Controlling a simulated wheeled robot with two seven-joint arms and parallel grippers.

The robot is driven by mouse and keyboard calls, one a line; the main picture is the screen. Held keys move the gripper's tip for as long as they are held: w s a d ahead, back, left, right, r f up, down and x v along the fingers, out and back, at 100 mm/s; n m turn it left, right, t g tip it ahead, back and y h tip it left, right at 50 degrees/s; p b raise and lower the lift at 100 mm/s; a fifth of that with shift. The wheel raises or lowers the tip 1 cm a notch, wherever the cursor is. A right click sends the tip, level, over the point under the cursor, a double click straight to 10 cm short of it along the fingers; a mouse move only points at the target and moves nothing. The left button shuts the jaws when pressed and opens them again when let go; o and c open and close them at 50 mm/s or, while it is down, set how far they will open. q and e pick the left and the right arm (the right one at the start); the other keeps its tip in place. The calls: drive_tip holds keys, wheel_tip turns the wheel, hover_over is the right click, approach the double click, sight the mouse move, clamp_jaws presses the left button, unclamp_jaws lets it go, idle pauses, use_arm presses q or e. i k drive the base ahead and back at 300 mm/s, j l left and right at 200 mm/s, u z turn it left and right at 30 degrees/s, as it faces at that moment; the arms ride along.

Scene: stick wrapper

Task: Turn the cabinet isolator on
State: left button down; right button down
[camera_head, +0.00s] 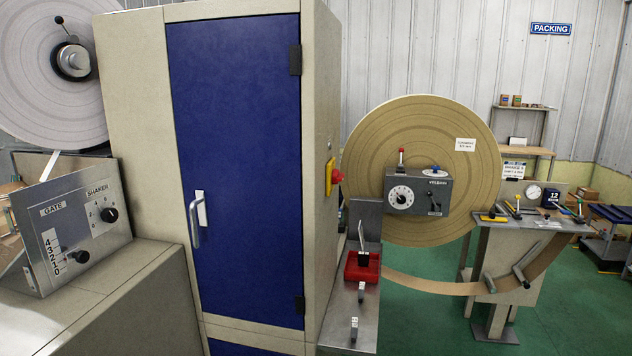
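A tall cream cabinet (135,130) with a blue door (237,120) and a pale handle (199,215) stands left of centre. The door is closed. On the cabinet's right side is a yellow plate with a red knob (336,177), which looks like the isolator. I see it nearly edge-on, so its turned position cannot be read. Neither of my grippers is in view.
A GATE and SHAKER panel (83,215) stands on a grey housing at the left. Green floor lies beyond.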

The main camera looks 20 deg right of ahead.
sight(337, 176)
drive_tip(key=z, duration=0.7)
drive_tip(key=u, duration=0.55)
drive_tip(key=i+l+u, duration=0.15)
drive_tip(key=l+u, duration=0.25)
drive_tip(key=i+l+u, duration=0.15)
drive_tip(key=u, duration=0.25)
drive_tip(key=l+u, duration=0.8)
